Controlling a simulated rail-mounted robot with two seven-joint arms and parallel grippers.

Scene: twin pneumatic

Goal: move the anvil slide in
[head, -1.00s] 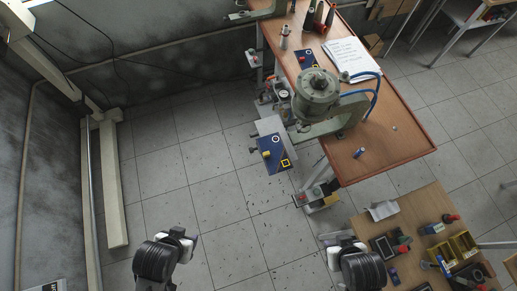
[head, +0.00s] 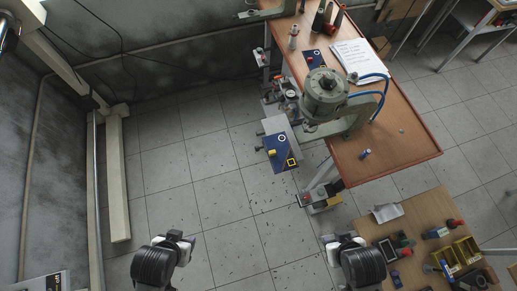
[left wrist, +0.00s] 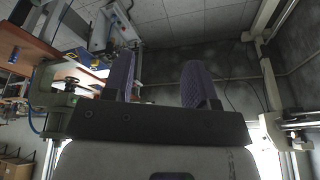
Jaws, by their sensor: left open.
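The pneumatic press (head: 326,92) stands on the wooden bench, with a grey-green body and blue hoses. The slide, a pale plate with a blue panel (head: 281,153), sticks out from the press's left side over the floor. My left gripper (head: 184,239) is open and empty over the floor, well short of the slide. Its spread fingers show in the left wrist view (left wrist: 160,88), with the press (left wrist: 52,100) at left. My right gripper (head: 332,240) is below the bench corner, apart from everything; its jaw gap is unclear.
The bench (head: 400,155) carries a paper sheet (head: 359,57) and small parts. A second press (head: 265,11) is at the far end. A lower table (head: 418,213) with yellow bins (head: 467,249) stands at lower right. The floor at left is clear up to a beige post (head: 117,185).

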